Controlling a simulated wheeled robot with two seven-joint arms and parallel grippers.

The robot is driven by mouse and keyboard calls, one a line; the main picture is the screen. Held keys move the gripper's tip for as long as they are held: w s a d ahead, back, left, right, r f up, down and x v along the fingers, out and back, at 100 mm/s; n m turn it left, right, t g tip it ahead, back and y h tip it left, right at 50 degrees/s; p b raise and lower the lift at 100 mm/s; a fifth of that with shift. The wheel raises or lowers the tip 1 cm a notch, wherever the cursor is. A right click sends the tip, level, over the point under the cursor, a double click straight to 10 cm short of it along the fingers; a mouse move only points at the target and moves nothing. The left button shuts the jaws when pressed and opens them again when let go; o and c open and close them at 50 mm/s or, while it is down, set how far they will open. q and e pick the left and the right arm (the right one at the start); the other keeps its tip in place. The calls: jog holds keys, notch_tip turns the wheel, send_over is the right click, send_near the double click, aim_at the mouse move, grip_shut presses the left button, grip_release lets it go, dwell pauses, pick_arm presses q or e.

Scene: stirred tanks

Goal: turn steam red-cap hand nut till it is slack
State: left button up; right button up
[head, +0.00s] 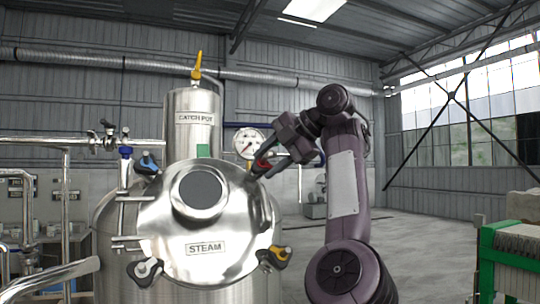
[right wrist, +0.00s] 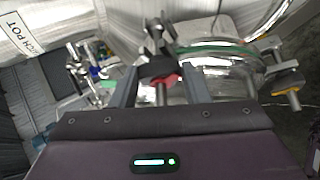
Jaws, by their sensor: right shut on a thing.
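The round steel lid (head: 160,225) with the STEAM label (head: 205,248) faces me in the head view. The red-cap hand nut (head: 263,166) sits at the lid's upper right edge. In the right wrist view the red cap (right wrist: 168,80) shows between my fingers, with a dark knob and a threaded rod. My right gripper (head: 260,170) is shut on this nut and hides part of it. My left gripper is not in view.
Other hand nuts on the lid have a blue cap (head: 148,163), a white-and-black cap (head: 146,271) and a yellow cap (head: 274,257). The CATCH POT (head: 193,135) and a pressure gauge (head: 249,143) stand behind. A green frame (head: 487,270) is at far right; open floor lies between.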

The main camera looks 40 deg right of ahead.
jog(key=shift+n, duration=0.4)
jog(key=o, duration=1)
jog(key=shift+r, duration=0.1)
jog(key=v, duration=0.7)
jog(key=shift+s+d+r, duration=0.1)
jog(key=shift+s+r, duration=0.15)
jog(key=shift+r, duration=0.05)
